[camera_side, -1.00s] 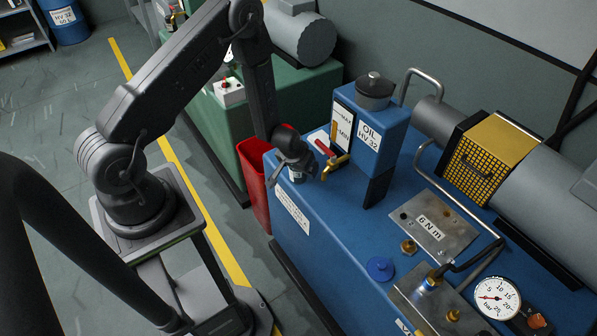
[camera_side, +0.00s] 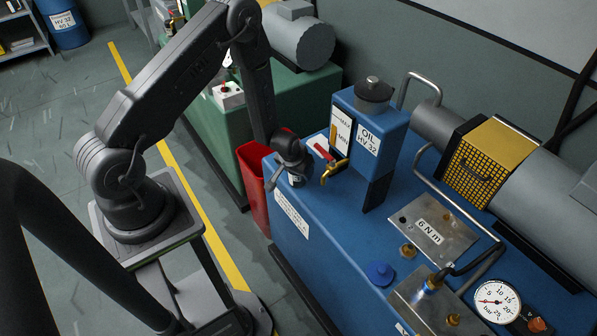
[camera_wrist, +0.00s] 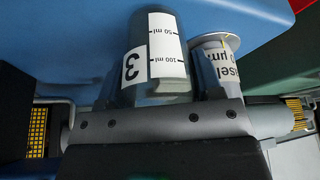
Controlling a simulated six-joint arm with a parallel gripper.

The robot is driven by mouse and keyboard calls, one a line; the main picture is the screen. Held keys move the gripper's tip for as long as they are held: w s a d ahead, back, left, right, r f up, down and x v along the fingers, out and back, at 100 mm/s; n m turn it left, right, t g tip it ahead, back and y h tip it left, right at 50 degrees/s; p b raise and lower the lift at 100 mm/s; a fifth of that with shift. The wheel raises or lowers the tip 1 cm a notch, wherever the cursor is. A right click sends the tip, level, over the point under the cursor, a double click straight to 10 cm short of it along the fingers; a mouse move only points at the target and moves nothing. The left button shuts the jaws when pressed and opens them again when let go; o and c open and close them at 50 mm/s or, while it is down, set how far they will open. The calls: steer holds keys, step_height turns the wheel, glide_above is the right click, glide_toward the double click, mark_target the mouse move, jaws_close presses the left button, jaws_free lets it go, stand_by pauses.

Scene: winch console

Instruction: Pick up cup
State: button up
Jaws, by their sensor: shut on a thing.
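The cup (camera_wrist: 165,48), dark and see-through with a white scale reading 50 ml and 100 ml and a label "3", shows in the wrist view. In the side view only a small part of it (camera_side: 295,179) shows under my gripper (camera_side: 288,168), which hides the rest. My gripper is shut on the cup at the left corner of the blue tank top (camera_side: 312,218). Its grey body also crosses the wrist view (camera_wrist: 160,100), just below the cup. I cannot tell whether the cup touches the tank top.
A brass tap with a red handle (camera_side: 335,167) on the blue oil reservoir (camera_side: 369,138) is close to the right of my gripper. A pale labelled cylinder (camera_wrist: 217,65) is beside the cup. A red bin (camera_side: 252,185) stands left of the tank.

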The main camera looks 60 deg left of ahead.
steer(key=shift+r, duration=0.35)
steer(key=s+d, duration=0.4)
steer(key=s, duration=0.4)
steer(key=s+d, duration=0.4)
steer(key=s, duration=0.4)
steer(key=w+a+r+m+h, duration=0.1)
steer(key=w+r+m, duration=0.2)
steer(key=w+r, duration=0.65)
steer(key=w+r+m+h, duration=0.1)
steer(key=w+r+m, duration=0.1)
steer(key=w+r, duration=0.8)
steer(key=s+f+n+y, duration=0.2)
steer(key=s+f+n, duration=0.3)
steer(key=s+f, duration=1.4)
steer(key=shift+s+d, duration=0.35)
steer(key=shift+s, duration=0.05)
